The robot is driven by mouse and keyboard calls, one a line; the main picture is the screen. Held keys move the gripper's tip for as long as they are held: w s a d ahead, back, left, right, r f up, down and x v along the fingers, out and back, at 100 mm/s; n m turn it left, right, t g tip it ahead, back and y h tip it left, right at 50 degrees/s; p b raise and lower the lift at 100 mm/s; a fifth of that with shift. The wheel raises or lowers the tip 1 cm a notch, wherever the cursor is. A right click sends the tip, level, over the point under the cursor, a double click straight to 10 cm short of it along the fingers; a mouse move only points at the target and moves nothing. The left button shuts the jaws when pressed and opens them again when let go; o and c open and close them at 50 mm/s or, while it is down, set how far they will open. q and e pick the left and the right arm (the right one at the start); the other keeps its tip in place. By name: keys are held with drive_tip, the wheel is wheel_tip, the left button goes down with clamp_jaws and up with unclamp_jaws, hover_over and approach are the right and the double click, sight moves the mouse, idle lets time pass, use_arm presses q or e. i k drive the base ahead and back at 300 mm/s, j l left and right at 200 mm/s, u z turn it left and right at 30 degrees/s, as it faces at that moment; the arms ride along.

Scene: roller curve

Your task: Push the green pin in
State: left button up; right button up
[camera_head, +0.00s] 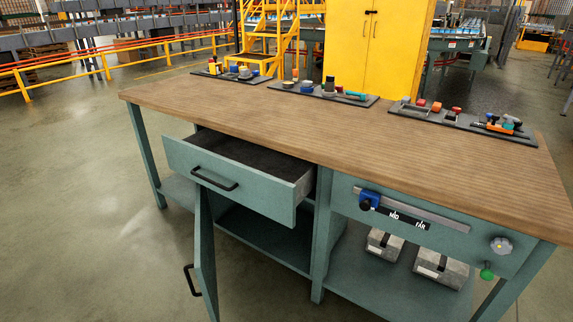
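The green pin (487,273) is a small round green knob. It sits at the lower right of the workbench's front panel (450,243), below a grey dial with a yellow centre (501,246). It appears to stick out from the panel's lower edge; how far it is in cannot be told. Neither of my grippers shows in the head view.
The wooden-topped workbench (330,130) has a drawer (240,185) pulled open and a cabinet door (205,255) swung open. A blue slider (368,199) sits on a rail at left of the panel. Grey blocks (441,267) lie on the lower shelf.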

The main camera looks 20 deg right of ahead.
sight(486, 274)
drive_tip(key=z, duration=2)
